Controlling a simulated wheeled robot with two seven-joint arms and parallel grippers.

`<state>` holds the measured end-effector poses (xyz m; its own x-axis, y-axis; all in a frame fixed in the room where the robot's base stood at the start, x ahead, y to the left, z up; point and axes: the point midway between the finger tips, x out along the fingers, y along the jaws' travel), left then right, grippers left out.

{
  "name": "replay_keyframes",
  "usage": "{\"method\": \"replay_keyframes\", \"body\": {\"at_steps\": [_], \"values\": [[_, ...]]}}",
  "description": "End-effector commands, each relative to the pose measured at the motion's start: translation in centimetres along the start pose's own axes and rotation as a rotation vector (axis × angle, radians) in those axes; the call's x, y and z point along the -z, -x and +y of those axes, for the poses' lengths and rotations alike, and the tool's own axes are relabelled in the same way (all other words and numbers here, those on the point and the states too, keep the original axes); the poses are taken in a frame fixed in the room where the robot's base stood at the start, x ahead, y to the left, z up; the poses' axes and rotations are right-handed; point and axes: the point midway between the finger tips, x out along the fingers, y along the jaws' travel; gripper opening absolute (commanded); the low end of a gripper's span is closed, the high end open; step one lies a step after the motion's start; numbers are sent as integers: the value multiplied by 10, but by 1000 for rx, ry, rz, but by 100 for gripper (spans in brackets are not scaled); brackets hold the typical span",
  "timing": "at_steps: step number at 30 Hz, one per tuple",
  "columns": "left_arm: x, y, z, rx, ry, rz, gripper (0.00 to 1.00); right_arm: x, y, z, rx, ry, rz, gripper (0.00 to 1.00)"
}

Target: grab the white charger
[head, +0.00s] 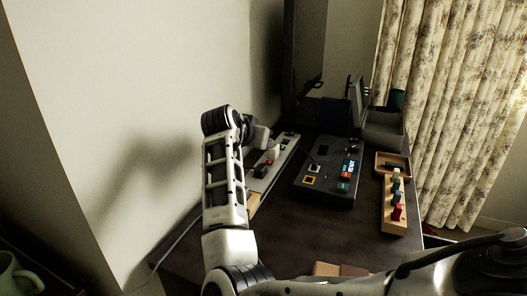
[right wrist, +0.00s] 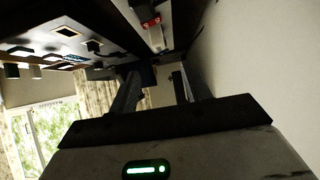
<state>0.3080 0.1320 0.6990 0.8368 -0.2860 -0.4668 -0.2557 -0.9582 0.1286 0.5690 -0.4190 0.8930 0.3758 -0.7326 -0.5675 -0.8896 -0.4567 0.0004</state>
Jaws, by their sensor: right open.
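A small white block, which looks like the white charger (head: 273,153), sits on a pale power strip (head: 284,152) along the wall side of the dark table. A red part shows beside it. My right arm bends up from the bottom, and its gripper (head: 268,141) is above the strip, close to the white block. In the right wrist view, the gripper (right wrist: 157,80) has its two dark fingers apart with nothing between them. The strip (right wrist: 138,12) and a red part (right wrist: 151,22) show beyond the fingers. My left gripper is not in view.
A black panel (head: 318,184) with coloured blocks lies right of the strip. A wooden tray (head: 395,216) with several small pieces is farther right. An open dark case (head: 382,132) stands at the back. The wall is close on the left.

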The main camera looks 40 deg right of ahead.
Motion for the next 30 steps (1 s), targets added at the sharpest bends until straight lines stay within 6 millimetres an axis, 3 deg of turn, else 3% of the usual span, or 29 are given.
{"method": "replay_keyframes", "body": {"at_steps": [9,30], "values": [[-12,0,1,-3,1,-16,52,0,-68,0,0,4,2,48],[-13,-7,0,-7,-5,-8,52,1,-139,0,3,2,3,48]]}}
